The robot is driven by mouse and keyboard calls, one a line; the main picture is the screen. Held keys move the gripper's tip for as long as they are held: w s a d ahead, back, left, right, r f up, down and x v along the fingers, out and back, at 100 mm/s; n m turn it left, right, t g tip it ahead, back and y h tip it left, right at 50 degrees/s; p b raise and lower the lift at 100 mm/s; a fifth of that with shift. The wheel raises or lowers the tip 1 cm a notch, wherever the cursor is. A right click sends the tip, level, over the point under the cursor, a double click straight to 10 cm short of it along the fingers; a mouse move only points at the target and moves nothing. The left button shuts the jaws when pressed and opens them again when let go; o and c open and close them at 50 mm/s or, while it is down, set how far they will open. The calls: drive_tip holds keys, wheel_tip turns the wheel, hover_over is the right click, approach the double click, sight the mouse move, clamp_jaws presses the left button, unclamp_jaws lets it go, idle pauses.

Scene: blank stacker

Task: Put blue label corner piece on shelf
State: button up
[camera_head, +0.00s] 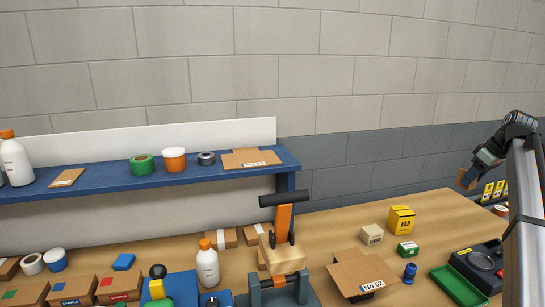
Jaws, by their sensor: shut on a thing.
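My gripper (475,172) is at the right side, raised above the far right end of the bench. It is shut on a small brown piece (466,179) that hangs at its tip. A blue label cannot be made out on this piece at this size, and part of it is hidden by the gripper. The blue shelf (110,188) runs along the wall at the left, well away from my gripper. Its top holds a white bottle, a flat brown card, tape rolls, an orange tub and a flat cardboard piece (250,158) near its right end.
Below the gripper are yellow labelled items (488,192), a dark scale-like device (480,262) and a green tray (458,286). An open carton (362,272) and a clamp with an orange lever (284,222) stand in between. The shelf has bare room between its items.

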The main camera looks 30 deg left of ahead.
wheel_tip(320, 180, up, 23)
drive_tip(key=s+a+n, duration=0.2)
drive_tip(key=s+a, duration=0.1)
drive_tip(key=a, duration=2.6)
drive_tip(key=s+a+n+g, duration=0.1)
drive_tip(key=s+a, duration=0.5)
drive_tip(key=a, duration=0.7)
drive_tip(key=s+a+n, duration=0.1)
drive_tip(key=s+a, duration=0.5)
drive_tip(key=a, duration=0.6)
drive_tip(key=s+a+n+g, duration=0.1)
drive_tip(key=s+a+n, duration=0.1)
drive_tip(key=s+a, duration=1.75)
drive_tip(key=s+a+n+g, duration=0.1)
drive_tip(key=s+a, duration=1.5)
drive_tip(key=s, duration=0.6)
drive_tip(key=shift+y, duration=0.4)
drive_tip(key=shift+f, duration=7.5)
drive_tip(key=shift+f, duration=0.1)
